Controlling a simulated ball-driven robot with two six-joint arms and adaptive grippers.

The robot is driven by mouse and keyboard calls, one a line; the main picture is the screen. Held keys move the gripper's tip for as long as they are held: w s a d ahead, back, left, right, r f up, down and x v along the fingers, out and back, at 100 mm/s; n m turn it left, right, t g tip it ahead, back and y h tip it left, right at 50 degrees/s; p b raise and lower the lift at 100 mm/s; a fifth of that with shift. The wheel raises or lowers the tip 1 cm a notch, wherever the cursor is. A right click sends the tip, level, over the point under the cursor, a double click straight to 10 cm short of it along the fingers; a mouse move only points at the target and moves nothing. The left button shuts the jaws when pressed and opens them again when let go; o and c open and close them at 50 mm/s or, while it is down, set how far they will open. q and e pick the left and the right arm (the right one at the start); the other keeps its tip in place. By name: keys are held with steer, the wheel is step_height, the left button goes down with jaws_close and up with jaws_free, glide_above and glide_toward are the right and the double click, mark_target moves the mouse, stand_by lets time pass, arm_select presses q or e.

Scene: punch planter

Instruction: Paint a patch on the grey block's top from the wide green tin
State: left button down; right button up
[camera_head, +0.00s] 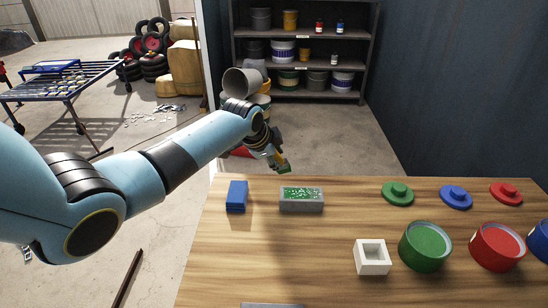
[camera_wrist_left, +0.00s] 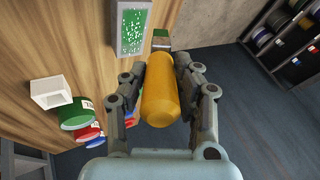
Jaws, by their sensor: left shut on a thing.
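The grey block (camera_head: 301,206) lies near the far edge of the table, with a speckled green patch (camera_head: 301,193) over most of its top. The block also shows in the left wrist view (camera_wrist_left: 149,27). The wide green tin (camera_head: 425,248) stands open at the right, in front of the lids; the left wrist view shows it too (camera_wrist_left: 78,113). My left gripper (camera_head: 273,158) is shut on a brush with a thick orange handle (camera_wrist_left: 160,102). The brush's green tip (camera_head: 285,168) is beyond the far table edge, behind the block and apart from it. My right gripper is not in view.
A blue block (camera_head: 237,196) lies left of the grey block. A white square pot (camera_head: 372,258) stands left of the green tin, a red tin (camera_head: 497,248) right of it. Green (camera_head: 397,193), blue (camera_head: 456,197) and red (camera_head: 506,194) lids lie behind. The table's left front is mostly bare.

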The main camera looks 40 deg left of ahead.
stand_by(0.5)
arm_select(q)
steer(key=w+d+r+b, duration=0.2)
steer(key=w+d+r, duration=0.2)
steer(key=d, duration=0.2)
steer(key=f+b, duration=0.4)
steer(key=f, duration=0.1)
steer(key=shift+w+d+b, duration=0.15)
steer(key=shift+w+b, duration=0.05)
steer(key=shift+b, duration=0.2)
